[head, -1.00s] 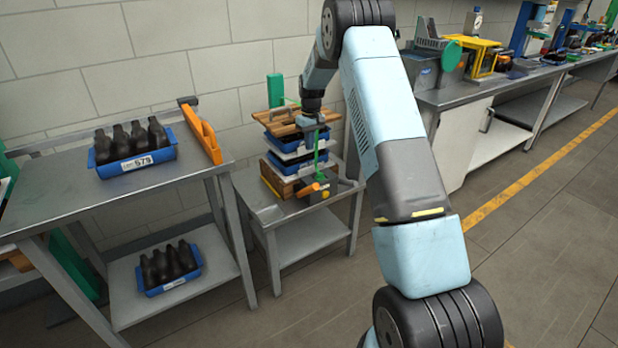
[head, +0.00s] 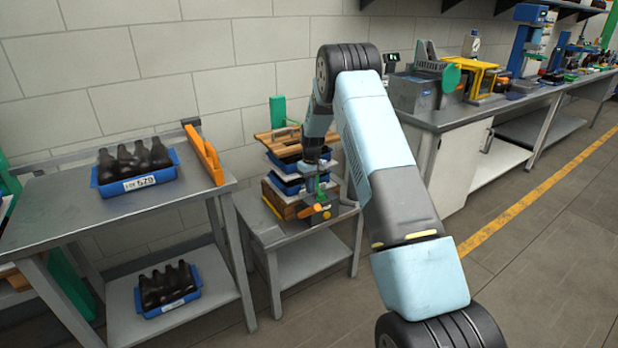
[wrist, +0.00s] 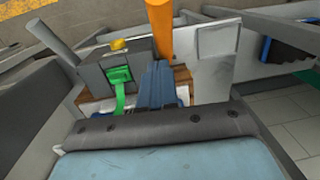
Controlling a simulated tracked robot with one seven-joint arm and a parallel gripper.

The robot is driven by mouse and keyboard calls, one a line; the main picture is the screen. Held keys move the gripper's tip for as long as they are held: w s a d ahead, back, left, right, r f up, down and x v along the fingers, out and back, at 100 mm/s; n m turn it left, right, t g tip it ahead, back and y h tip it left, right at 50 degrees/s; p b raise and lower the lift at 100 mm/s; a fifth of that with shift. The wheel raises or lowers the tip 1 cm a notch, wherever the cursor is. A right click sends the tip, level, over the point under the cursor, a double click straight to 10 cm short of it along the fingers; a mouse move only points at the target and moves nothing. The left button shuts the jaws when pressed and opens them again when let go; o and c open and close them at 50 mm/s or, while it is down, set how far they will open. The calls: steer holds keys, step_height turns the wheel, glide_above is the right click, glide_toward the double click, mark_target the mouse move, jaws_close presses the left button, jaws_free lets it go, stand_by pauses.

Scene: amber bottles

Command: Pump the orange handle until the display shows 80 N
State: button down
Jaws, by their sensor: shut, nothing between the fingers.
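The orange handle (head: 308,211) sits low on the front of a small grey unit (head: 325,214) on the small table. In the wrist view the handle (wrist: 160,28) is a thick orange bar just beyond my fingers. My gripper (head: 319,192) is shut and empty, pointing down in front of the tray stack, close above the unit. In the wrist view its blue-grey fingers (wrist: 160,75) are together; I cannot tell whether they touch the handle. A green part (wrist: 118,75) and a yellow knob (wrist: 119,44) show on the unit. I can read no force value.
Blue trays and wooden boards (head: 280,140) are stacked behind my gripper on the small table (head: 250,218). A bench (head: 85,205) with a bottle crate (head: 140,183) stands left. A lit screen (head: 392,58) stands on the right bench, unreadable. Open floor lies in front.

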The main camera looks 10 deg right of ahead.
mark_target(309, 211)
steer(key=shift+s+d+f, duration=0.1)
steer(key=shift+s+f, duration=1.35)
steer(key=shift+f, duration=0.1)
